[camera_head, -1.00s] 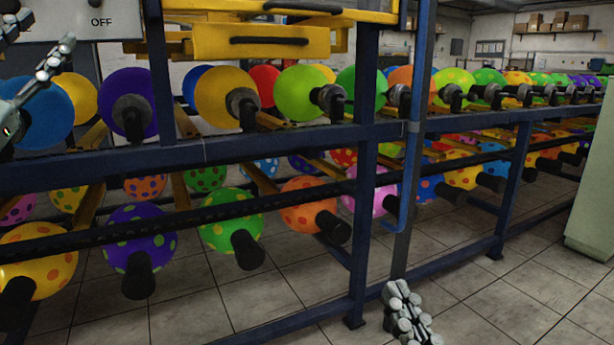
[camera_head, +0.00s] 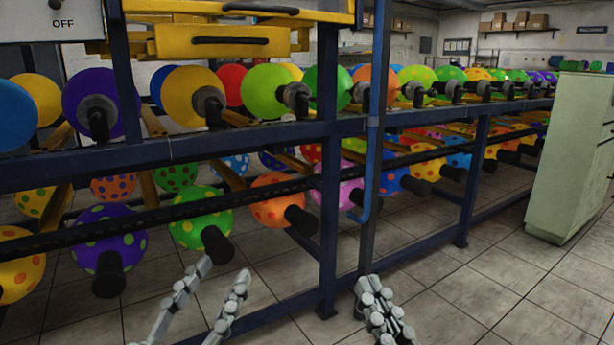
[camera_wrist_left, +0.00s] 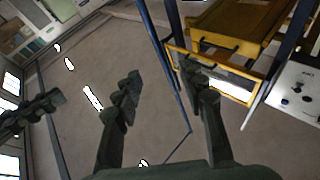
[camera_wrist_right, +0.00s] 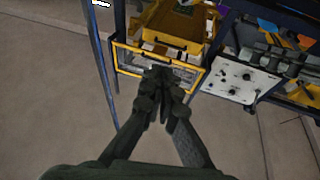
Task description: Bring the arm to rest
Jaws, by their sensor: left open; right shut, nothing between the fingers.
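My left gripper (camera_head: 222,290) is low in the head view, in front of the machine's lower rail. Its fingers stand apart with nothing between them, and they also show apart in the left wrist view (camera_wrist_left: 165,85). My right gripper (camera_head: 372,290) is just to its right at the bottom of the head view. Its fingers are together and hold nothing, as the right wrist view also shows (camera_wrist_right: 163,75). Both grippers are clear of the balloons. My right gripper also shows at the left edge of the left wrist view.
A blue-framed machine (camera_head: 240,140) carries two rows of balloons on black holders, including a dotted green balloon (camera_head: 198,215). A yellow frame (camera_head: 222,42) and a control panel (camera_head: 52,24) are above. A pale green cabinet (camera_head: 575,160) stands right. Tiled floor (camera_head: 470,290) is open in front.

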